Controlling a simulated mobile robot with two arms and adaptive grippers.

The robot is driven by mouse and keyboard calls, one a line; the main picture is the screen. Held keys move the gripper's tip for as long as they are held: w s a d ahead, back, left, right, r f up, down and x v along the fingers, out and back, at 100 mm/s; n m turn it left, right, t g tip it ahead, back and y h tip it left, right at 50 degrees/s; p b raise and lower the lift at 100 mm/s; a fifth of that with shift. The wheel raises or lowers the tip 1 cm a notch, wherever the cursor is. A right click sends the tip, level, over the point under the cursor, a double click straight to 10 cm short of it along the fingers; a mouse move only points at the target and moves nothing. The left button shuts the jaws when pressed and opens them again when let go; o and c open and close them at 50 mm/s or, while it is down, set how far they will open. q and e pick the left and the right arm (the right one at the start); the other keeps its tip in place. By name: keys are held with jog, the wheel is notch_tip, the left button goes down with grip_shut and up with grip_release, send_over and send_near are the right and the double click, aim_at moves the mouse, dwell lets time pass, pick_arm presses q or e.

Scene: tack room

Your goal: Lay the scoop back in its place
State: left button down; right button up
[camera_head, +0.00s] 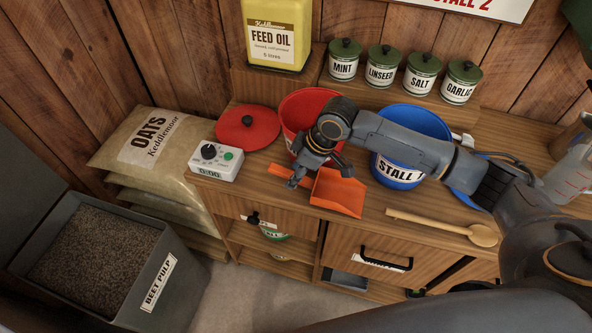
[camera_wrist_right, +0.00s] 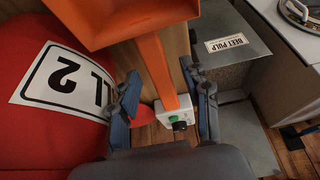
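An orange scoop (camera_head: 338,193) is on the wooden bench top in front of the red bucket, its pan near the front edge and its handle toward the left. The right wrist view shows its pan at the top and its handle (camera_wrist_right: 160,75) running down between the fingers. My right gripper (camera_head: 297,179) is over the handle. In the right wrist view its fingers (camera_wrist_right: 163,105) stand apart on either side of the handle, with a gap visible on both sides. The arm hides part of the handle in the head view. My left gripper is not in view.
A red bucket (camera_head: 297,105), a blue bucket (camera_head: 404,178) and a wooden spoon (camera_head: 440,226) are on the bench. A timer (camera_head: 216,161) and red lid (camera_head: 247,127) are at left. A beet pulp bin (camera_head: 187,262) stands on the floor, beside oats sacks (camera_head: 122,165).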

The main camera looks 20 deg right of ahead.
jog(key=shift+d+r, duration=0.1)
jog(key=shift+r, duration=0.05)
jog(key=v, duration=1.1)
jog(key=shift+s+r, duration=0.2)
jog(key=shift+r, duration=0.1)
jog(key=shift+d+r, duration=0.1)
jog(key=shift+r, duration=0.05)
notch_tip(320, 180, up, 8)
jog(key=p, duration=0.9)
jog(key=shift+p, duration=0.3)
